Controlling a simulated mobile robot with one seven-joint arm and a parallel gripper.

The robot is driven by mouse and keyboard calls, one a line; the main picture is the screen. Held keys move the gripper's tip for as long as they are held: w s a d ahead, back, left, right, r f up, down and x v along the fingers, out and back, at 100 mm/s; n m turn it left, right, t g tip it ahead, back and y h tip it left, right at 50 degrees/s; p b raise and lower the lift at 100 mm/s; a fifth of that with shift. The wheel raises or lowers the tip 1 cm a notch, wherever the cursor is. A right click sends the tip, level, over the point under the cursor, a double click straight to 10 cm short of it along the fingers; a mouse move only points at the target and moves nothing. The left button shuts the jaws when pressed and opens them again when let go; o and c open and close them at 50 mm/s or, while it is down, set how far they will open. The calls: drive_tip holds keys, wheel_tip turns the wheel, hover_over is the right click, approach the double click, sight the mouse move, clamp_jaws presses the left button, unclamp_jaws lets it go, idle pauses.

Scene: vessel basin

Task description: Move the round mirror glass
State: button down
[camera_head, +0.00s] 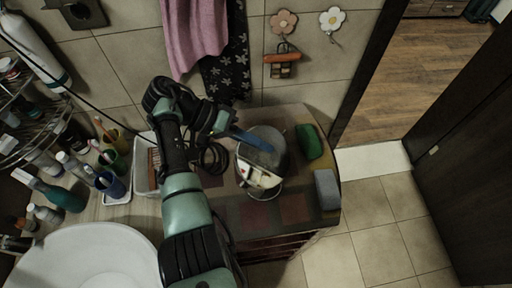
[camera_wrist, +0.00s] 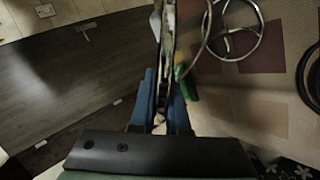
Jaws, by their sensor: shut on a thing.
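The round mirror glass (camera_head: 258,178) is above the right part of the counter in the head view, tilted and reflecting pale shapes. In the wrist view the mirror glass (camera_wrist: 168,30) shows nearly edge-on, running up from between my fingers. My gripper (camera_head: 268,148) has blue fingers and is shut on the mirror's edge; in the wrist view my gripper (camera_wrist: 163,85) points up the picture. A metal ring with spokes (camera_wrist: 238,32) lies beside the mirror. I cannot tell whether the mirror touches it.
A green object (camera_head: 309,141) and a grey block (camera_head: 327,188) lie right of the mirror near the counter's edge. A dark coiled cord (camera_head: 213,158) and a white bin (camera_head: 145,172) are to the left. Cups, bottles and a white basin (camera_head: 90,255) fill the left side. Floor is open at right.

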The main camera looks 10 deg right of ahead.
drive_tip(key=shift+a+f+g+h+b, duration=0.15)
drive_tip(key=shift+f+g+h+b, duration=0.1)
drive_tip(key=shift+g+h+b, duration=0.5)
drive_tip(key=shift+n+h, duration=0.25)
drive_tip(key=shift+n, duration=0.05)
drive_tip(key=c, duration=0.9)
unclamp_jaws()
